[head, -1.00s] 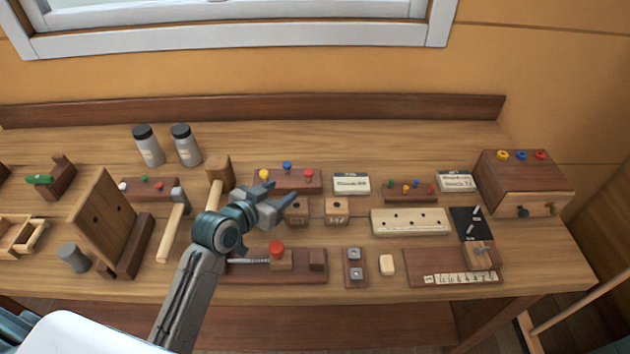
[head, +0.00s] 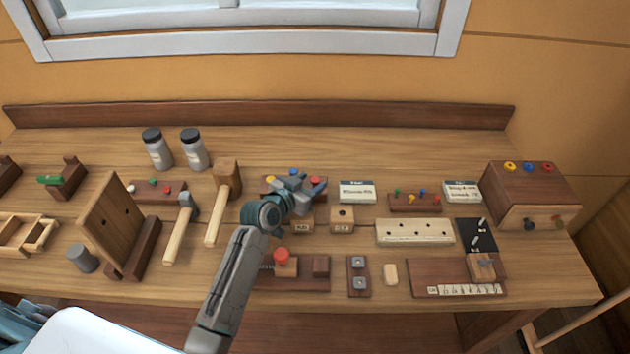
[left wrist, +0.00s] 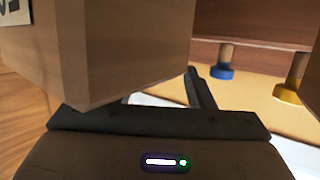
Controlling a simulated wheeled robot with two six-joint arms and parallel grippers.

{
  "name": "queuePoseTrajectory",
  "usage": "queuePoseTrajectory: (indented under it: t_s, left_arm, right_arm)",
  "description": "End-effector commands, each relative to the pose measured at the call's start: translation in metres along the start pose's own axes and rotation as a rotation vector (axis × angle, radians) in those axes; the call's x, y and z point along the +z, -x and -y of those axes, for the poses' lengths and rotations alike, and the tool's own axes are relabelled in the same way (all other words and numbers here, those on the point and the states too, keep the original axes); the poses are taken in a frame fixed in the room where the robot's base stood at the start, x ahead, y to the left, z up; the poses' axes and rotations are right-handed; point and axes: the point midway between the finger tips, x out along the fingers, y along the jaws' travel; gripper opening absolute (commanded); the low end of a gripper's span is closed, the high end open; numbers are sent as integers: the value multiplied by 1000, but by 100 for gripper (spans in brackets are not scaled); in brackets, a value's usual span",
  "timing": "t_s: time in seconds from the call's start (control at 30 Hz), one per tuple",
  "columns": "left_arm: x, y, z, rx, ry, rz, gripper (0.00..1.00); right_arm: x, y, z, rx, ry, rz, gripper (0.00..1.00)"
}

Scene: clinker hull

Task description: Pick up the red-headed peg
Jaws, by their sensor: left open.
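The peg rack (head: 322,190) is a dark wooden block at the back of the bench, with a yellow-headed peg (head: 269,180), a blue-headed peg (head: 294,173) and a red-headed peg (head: 316,181). My left gripper (head: 294,185) is open in front of and over the rack, with the red head just by its right finger; contact cannot be told. In the left wrist view, the blue head (left wrist: 222,72) and yellow head (left wrist: 287,93) show beyond the fingers. A large wooden block (left wrist: 120,45) fills that view's left and the red head does not show there.
Two small wooden blocks, the right one (head: 342,219) clear in view, stand just before the rack. A mallet (head: 223,195) lies to the left. A white card (head: 357,191) stands to the right. A red knob (head: 282,256) on a dark base is nearer the front edge.

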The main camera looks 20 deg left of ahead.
Motion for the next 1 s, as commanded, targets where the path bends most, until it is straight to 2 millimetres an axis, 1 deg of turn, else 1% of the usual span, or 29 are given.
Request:
queuePoseTrajectory:
  t_s: [0.03, 0.1, 0.37, 0.4, 0.57, 0.6, 0.9, 1.0]
  left_arm:
    - [-2, -5, 0, 0, 1, 1, 49]
    - [0, -10, 0, 0, 1, 1, 49]
    - [1, -12, 0, 0, 0, 0, 49]
    - [1, -12, 0, 0, 0, 0, 41]
    - [1, -12, 0, 0, 0, 1, 9]
    - [1, -11, 0, 0, 0, 1, 1]
    - [1, -11, 0, 0, 0, 1, 1]
    - [-3, -10, 0, 0, -2, 0, 1]
  right_arm:
    - [0, 3, -1, 1, 0, 0, 100]
    - [-1, 4, -2, 2, 1, -1, 100]
    - [-1, 3, -2, 2, 1, -1, 100]
    - [-1, 3, -2, 2, 1, -1, 100]
    - [-1, 3, -2, 2, 1, -1, 100]
    - [-1, 3, -1, 1, 1, -1, 100]
    - [0, 3, 3, -3, -2, 0, 100]
    - [0, 2, 4, -4, -2, 0, 100]
